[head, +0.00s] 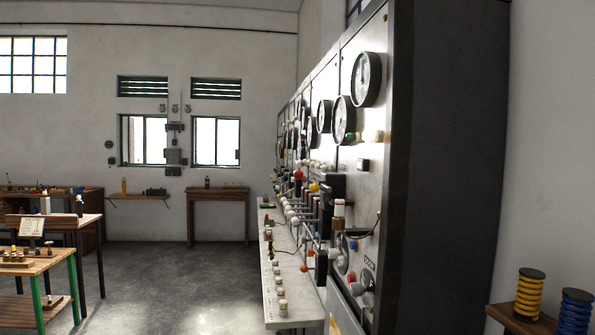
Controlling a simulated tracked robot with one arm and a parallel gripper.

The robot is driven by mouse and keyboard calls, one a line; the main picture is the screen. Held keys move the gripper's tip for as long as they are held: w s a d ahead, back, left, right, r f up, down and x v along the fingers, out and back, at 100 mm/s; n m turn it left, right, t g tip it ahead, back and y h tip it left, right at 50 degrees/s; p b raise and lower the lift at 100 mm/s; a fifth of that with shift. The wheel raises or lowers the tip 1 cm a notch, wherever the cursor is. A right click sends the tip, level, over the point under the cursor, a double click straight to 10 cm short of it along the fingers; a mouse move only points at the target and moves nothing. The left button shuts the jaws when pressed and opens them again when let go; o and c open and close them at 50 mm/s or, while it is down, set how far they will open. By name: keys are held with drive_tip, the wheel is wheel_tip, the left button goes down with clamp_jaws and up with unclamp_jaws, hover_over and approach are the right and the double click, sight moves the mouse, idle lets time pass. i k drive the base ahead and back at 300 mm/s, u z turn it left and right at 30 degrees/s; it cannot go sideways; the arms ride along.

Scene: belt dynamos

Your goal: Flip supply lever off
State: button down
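A tall control panel (367,195) stands right of centre, seen at a steep angle. Its face carries several levers and handles with white knobs (290,214), a red knob (298,175) and a yellow knob (314,187). My gripper does not show in this view.
Round gauges (366,79) line the upper panel. A light ledge (268,303) with several small knobs juts out below it. A wooden shelf (518,319) with yellow (530,294) and blue (575,312) coils is at right. Tables (48,262) stand left. The grey floor (180,285) between is clear.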

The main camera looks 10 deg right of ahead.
sight(299, 175)
drive_tip(key=z, duration=0.5)
drive_tip(key=i, duration=1)
drive_tip(key=u, duration=0.05)
